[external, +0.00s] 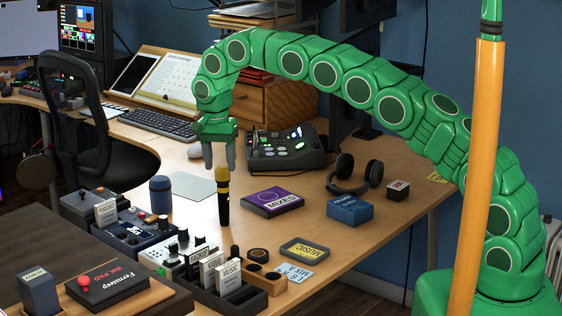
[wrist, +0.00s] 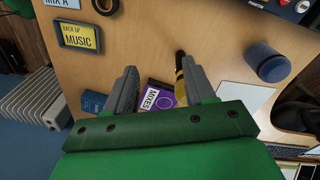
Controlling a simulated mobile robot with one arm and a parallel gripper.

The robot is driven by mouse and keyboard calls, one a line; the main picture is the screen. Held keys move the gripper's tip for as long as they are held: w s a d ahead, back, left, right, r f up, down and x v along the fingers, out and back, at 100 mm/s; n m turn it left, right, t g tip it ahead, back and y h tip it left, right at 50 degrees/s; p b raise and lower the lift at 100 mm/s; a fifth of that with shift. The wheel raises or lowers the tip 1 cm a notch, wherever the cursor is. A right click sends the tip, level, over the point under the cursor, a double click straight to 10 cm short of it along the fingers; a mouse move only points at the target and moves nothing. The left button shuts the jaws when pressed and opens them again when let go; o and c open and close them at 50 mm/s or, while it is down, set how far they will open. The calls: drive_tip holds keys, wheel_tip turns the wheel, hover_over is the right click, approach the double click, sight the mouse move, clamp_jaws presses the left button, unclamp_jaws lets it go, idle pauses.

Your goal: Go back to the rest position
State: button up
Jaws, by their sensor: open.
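My gripper (external: 219,155) hangs at the end of my green arm over the desk, fingers pointing down. In the wrist view its two grey fingers (wrist: 158,88) stand apart with nothing held between them. A black and yellow microphone-like object (external: 223,196) stands upright on the desk, just below or in front of the gripper in the external view. In the wrist view it shows (wrist: 180,68) beside the right finger, partly hidden. I cannot tell whether they touch.
A purple MIXES box (external: 273,201), a blue box (external: 349,210) and headphones (external: 354,174) lie to the right. A mixer (external: 288,148) stands behind. An orange pole (external: 480,170) stands before my arm.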

drive_tip(key=w+d+r, duration=0.2)
drive_tip(key=d+r, duration=0.3)
drive_tip(key=d, duration=0.5)
drive_tip(key=w+d+r, duration=0.1)
drive_tip(key=d+r, duration=0.3)
drive_tip(key=d, duration=0.5)
drive_tip(key=s+d+r+n, duration=0.1)
drive_tip(key=s+d+r, duration=0.2)
drive_tip(key=d, duration=0.7)
drive_tip(key=s+d+r, duration=0.3)
drive_tip(key=d+r, duration=0.1)
drive_tip(key=d, duration=0.6)
drive_tip(key=s+d+n+g, duration=0.2)
drive_tip(key=s+d, duration=1.6)
drive_tip(key=s, duration=0.4)
drive_tip(key=s+d+f+n, duration=0.1)
drive_tip(key=s+d+f, duration=0.1)
drive_tip(key=s, duration=0.8)
drive_tip(key=shift+s+d+f+y, duration=0.15)
drive_tip(key=shift+d+f+y, duration=0.15)
drive_tip(key=shift+f, duration=0.4)
